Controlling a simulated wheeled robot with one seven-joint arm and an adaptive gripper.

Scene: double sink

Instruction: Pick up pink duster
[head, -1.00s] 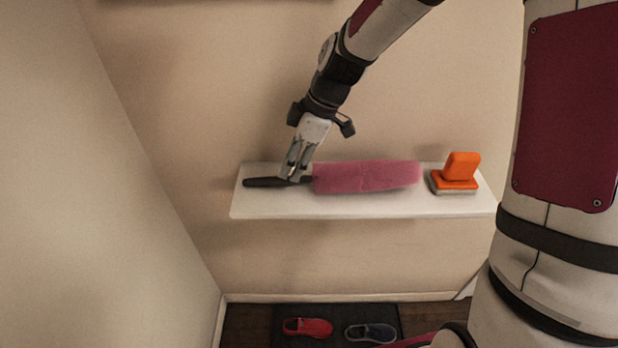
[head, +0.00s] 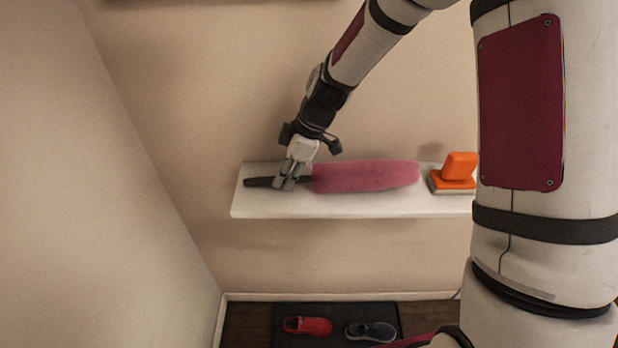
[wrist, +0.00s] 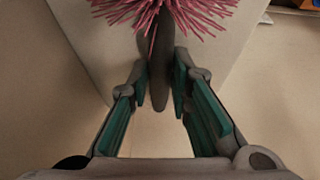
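The pink duster (head: 365,176) lies on a white shelf (head: 350,209), its fluffy head to the right and its dark handle to the left. My gripper (head: 285,185) is down at the handle, left of the fluffy head. In the wrist view, my gripper's teal-padded fingers (wrist: 160,88) stand on either side of the grey handle (wrist: 160,82), with narrow gaps beside it. The pink bristles (wrist: 165,14) show at the top, beyond the fingers. The fingers hide part of the handle in the head view.
An orange brush or scrubber (head: 457,172) stands at the shelf's right, partly covered by my arm. A wall (head: 110,210) is left of the shelf. Below, a red shoe (head: 308,325) and a dark shoe (head: 371,331) are on a mat.

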